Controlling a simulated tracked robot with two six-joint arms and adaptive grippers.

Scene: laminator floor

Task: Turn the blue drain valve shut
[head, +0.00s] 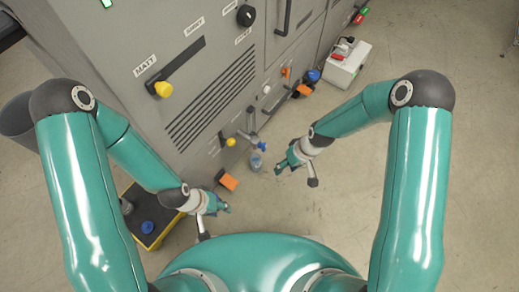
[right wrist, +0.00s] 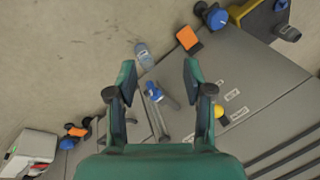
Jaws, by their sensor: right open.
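The blue drain valve (head: 262,146) sticks out low on the front of the grey machine, with a small clear cup (head: 256,163) below it. In the right wrist view the blue valve handle (right wrist: 153,89) shows between my open fingers and beyond them, not touched. The cup (right wrist: 144,55) lies past it. My right gripper (head: 284,162) is open and empty, a short way right of the valve in the head view. My left gripper (head: 222,209) hangs lower left, away from the valve; its fingers are too small to judge.
The grey machine (head: 190,85) carries yellow knobs (head: 163,89) and a vent. Another blue knob (head: 313,75) and a white box (head: 347,65) are farther along. A yellow-black stand (head: 150,213) is left. Floor at right is clear.

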